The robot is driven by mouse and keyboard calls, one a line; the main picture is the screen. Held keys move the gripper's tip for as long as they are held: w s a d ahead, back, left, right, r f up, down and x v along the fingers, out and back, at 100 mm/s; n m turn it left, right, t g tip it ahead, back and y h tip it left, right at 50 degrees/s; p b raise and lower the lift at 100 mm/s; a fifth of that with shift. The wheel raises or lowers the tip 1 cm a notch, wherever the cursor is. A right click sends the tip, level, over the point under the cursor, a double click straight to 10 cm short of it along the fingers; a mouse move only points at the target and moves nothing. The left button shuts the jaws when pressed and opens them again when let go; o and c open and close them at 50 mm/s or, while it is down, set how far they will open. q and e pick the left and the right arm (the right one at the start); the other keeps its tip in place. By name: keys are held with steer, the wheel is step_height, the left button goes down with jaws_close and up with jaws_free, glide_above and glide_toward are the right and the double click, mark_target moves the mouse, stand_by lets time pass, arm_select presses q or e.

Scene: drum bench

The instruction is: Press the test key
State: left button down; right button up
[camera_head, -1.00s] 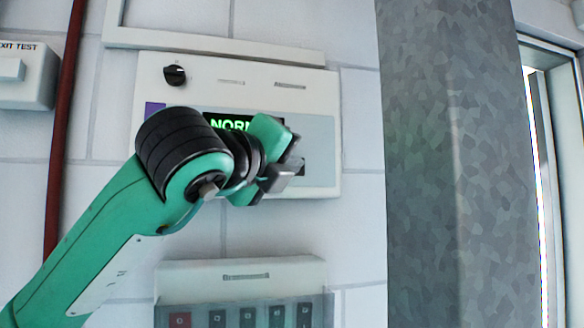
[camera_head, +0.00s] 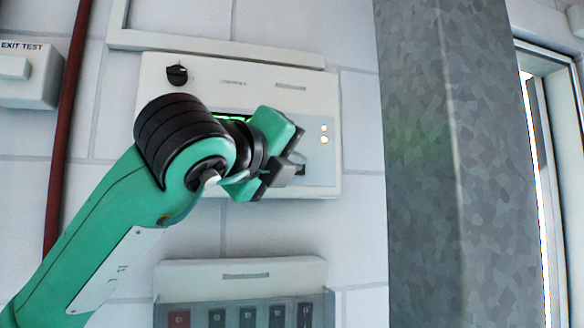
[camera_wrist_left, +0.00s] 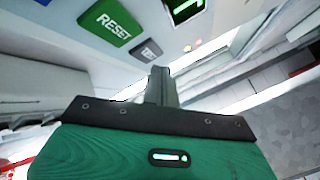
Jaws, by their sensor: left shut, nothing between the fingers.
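The white control panel (camera_head: 230,72) is on the wall in the head view. In the left wrist view, a green RESET key (camera_wrist_left: 110,22) shows on it, with a smaller grey key (camera_wrist_left: 147,50) beside it. The grey key's lettering is only partly readable, and the finger partly covers it. My left gripper (camera_head: 297,167) is shut and empty in front of the panel's lower right. Its fingertips (camera_wrist_left: 160,85) are close to the grey key in the wrist view; I cannot tell whether they touch. My right gripper is not in view.
A black knob (camera_head: 176,75) is at the panel's upper left. Two small lights (camera_head: 324,134) glow at its right. An EXIT TEST box (camera_head: 30,90) hangs at the far left beside a red pipe (camera_head: 66,130). A grey column (camera_head: 450,160) stands close on the right.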

arm_select(q)
steer(key=s+b, duration=0.1)
steer(key=s+d+b, duration=0.1)
steer(key=s, duration=0.1)
steer(key=s+d+b, duration=0.1)
steer(key=s, duration=0.1)
steer(key=shift+s, duration=0.25)
steer(key=shift+a, duration=0.1)
